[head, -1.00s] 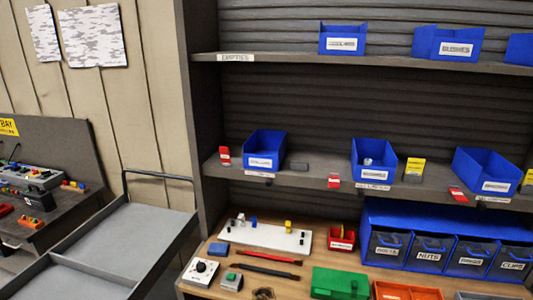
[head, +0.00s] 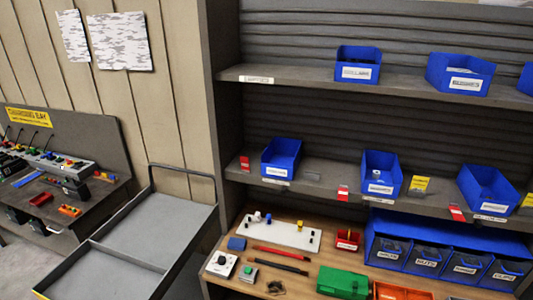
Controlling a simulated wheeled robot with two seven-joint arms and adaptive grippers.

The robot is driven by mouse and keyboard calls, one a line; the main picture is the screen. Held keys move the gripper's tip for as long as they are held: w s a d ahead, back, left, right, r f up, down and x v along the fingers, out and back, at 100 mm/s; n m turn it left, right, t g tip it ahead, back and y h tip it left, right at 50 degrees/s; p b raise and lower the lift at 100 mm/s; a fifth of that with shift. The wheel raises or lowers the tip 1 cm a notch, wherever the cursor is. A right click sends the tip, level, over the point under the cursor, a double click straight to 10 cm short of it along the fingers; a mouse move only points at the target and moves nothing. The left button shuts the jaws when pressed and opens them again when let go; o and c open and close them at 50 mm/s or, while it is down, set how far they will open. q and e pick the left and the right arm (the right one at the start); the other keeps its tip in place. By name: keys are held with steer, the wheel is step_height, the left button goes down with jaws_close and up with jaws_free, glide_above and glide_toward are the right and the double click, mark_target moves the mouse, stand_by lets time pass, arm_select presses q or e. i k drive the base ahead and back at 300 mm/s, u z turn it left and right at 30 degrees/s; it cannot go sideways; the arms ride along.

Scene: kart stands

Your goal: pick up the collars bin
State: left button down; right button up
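Several blue open bins with white labels stand on the two shelves. On the middle shelf are a left bin (head: 281,158), a centre bin (head: 381,176) with something small inside, and a right bin (head: 487,190). On the top shelf are a small bin (head: 358,66) and a wider bin (head: 458,74), with another cut off at the right edge. The labels are too blurred to say surely which bin is the collars bin. Neither of my grippers is in view.
Below the shelves, a wooden bench (head: 235,284) holds a white board (head: 283,234), a green box (head: 343,282) and a blue rack (head: 446,236) of drawers. A grey cart (head: 150,236) stands left of the shelving, beside a charging bay (head: 80,143). Red and yellow tags sit between the bins.

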mark_target(281, 159)
steer(key=u, duration=0.4)
steer(key=i, duration=0.85)
steer(key=u, duration=0.25)
